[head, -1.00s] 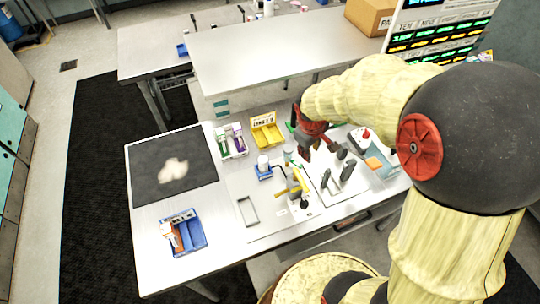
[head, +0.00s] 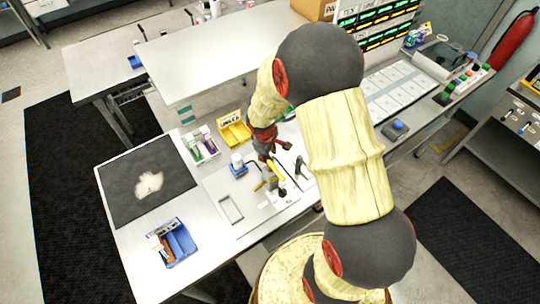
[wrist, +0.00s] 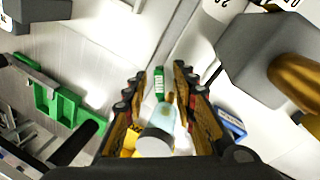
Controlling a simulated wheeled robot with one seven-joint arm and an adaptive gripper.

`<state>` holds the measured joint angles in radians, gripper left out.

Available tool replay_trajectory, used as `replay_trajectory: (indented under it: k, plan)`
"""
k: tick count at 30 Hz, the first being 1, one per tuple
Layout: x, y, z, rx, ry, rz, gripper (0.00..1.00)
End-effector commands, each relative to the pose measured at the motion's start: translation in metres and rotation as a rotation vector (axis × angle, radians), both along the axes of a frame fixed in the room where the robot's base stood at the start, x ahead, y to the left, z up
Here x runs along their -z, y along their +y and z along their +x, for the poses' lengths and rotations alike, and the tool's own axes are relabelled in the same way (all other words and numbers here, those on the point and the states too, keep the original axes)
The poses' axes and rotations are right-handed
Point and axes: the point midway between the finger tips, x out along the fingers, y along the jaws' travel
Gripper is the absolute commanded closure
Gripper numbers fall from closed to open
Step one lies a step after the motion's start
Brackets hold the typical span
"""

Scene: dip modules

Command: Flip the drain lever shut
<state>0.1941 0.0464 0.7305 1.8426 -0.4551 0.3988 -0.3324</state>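A small upright fixture with a yellow bar (head: 274,172), which looks like the drain lever, stands on the light plate near the middle of the bench. My gripper (head: 266,158) is just above and behind it in the head view; contact cannot be told. In the wrist view my gripper (wrist: 163,108) is open, its two fingers apart. A pale clear cylinder with a white end (wrist: 157,138) shows between them; it does not look gripped. A grey block with a brass-coloured rod (wrist: 298,78) is close at upper right. The lever's exact position is too small to tell.
A yellow bin (head: 234,134), a tray of tubes (head: 202,146), a white-capped bottle (head: 237,160) and a blue bin (head: 180,243) stand around the plate. A dark mat (head: 120,190) covers the left. A black upright clip (head: 299,166) stands close on the right.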

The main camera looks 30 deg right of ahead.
Motion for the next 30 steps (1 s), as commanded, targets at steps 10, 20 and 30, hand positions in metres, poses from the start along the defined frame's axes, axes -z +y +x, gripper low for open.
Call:
replay_trajectory:
  k: [10, 20, 30]
  plan:
    - [0.0016, -0.0004, 0.0003, 0.000, 0.000, 0.000, 0.76]
    - [0.0016, -0.0003, 0.0002, 0.000, 0.000, 0.000, 0.95]
    - [0.0016, -0.0003, 0.0002, 0.000, 0.000, 0.000, 1.00]
